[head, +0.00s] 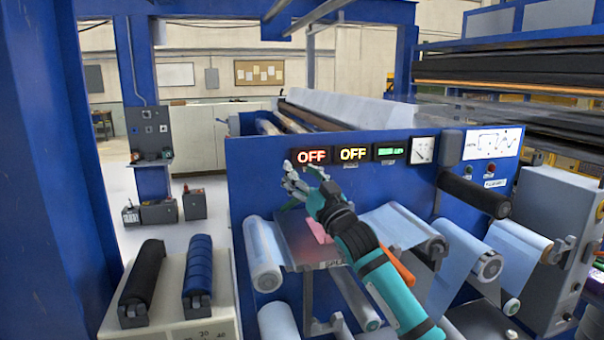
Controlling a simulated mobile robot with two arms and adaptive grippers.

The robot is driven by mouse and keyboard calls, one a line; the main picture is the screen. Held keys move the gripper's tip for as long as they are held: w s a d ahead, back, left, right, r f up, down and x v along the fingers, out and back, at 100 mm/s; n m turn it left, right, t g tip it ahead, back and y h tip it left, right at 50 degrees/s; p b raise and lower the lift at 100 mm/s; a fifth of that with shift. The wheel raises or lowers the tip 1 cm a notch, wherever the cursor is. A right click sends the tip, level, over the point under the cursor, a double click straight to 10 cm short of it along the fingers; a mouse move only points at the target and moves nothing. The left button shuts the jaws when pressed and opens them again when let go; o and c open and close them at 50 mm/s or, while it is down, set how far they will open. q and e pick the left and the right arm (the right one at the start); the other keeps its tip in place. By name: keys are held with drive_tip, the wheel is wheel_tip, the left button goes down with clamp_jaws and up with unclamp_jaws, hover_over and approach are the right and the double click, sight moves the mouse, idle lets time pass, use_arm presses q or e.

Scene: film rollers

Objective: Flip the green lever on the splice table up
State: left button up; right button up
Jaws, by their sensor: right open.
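The splice table (298,249) is a grey metal shelf on the front of the blue machine, with a pink patch on it. My right arm, teal and black, comes in from the lower right and crosses in front of it. My right gripper (292,182) is open and empty, above the back left part of the table and below the red OFF sign. A small green piece (290,206) shows just under the fingers and seems to be the green lever, partly hidden. I cannot tell whether the fingers touch it. My left gripper is out of view.
A white film roll (262,255) hangs left of the table, and more film rollers (405,226) are to its right. A black roller (473,194) sticks out at the right. A cabinet with black and blue rolls (197,275) stands at lower left.

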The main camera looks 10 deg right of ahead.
drive_tip(key=shift+o, duration=0.4)
drive_tip(key=shift+a, duration=0.1)
drive_tip(key=shift+s, duration=0.1)
drive_tip(key=v, duration=1.2)
